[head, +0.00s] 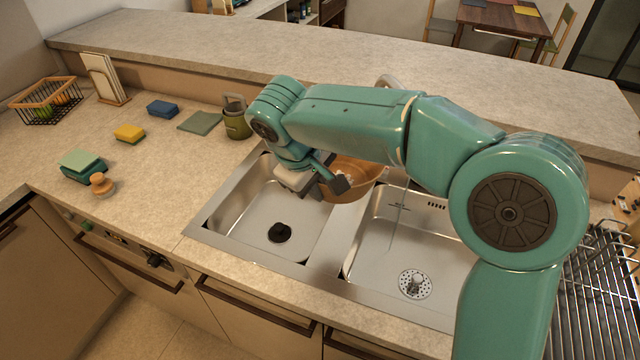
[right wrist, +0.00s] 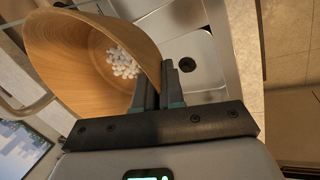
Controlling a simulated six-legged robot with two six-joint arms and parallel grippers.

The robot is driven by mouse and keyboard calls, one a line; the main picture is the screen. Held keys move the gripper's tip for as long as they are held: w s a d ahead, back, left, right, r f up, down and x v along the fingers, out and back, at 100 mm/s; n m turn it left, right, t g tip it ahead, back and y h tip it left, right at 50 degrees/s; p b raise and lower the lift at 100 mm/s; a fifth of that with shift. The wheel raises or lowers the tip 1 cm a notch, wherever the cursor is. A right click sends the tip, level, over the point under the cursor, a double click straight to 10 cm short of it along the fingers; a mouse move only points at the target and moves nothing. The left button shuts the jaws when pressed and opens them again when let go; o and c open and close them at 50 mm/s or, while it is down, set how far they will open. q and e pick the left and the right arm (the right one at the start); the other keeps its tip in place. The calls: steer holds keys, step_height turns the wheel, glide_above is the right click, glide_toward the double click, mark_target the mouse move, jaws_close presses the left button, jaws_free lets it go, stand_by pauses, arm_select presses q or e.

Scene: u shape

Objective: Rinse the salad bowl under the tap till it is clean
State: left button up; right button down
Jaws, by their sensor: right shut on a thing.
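The salad bowl (head: 352,178) is brown wood and sits behind my arm, above the divider between the two sink basins. In the right wrist view the bowl (right wrist: 75,65) is tilted, with a cluster of small white bits (right wrist: 122,63) inside. My right gripper (head: 335,186) is shut on its rim, and the fingers (right wrist: 165,88) show there up close. The tap (head: 388,81) is mostly hidden behind my arm; a curved pipe (right wrist: 25,108) shows left of the bowl in the wrist view. A thin pale line, perhaps water, drops into the right basin (head: 440,255). My left gripper is not in view.
The left basin (head: 255,210) holds a black drain piece (head: 279,232). A metal rack (head: 600,290) is at right. A raised ledge runs behind.

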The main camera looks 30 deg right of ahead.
mark_target(370, 163)
steer(key=shift+r, duration=0.35)
steer(key=shift+s+a+r+p, duration=0.1)
steer(key=shift+r+p, duration=0.1)
steer(key=shift+p, duration=0.15)
steer(key=shift+w+d+f, duration=0.15)
steer(key=shift+w+d, duration=0.1)
steer(key=shift+d, duration=0.05)
steer(key=d, duration=0.3)
steer(key=shift+w+d+f+b, duration=0.15)
steer(key=shift+d+f+b, duration=0.15)
steer(key=shift+d+b, duration=0.05)
steer(key=shift+w+d+f, duration=0.3)
steer(key=shift+d, duration=1.25)
steer(key=shift+w+d+f, duration=0.25)
steer(key=shift+d+f, duration=0.1)
steer(key=shift+d, duration=1.2)
steer(key=shift+w+d+f, duration=0.3)
steer(key=shift+d, duration=1.25)
steer(key=shift+s+d, duration=0.1)
steer(key=shift+s, duration=0.55)
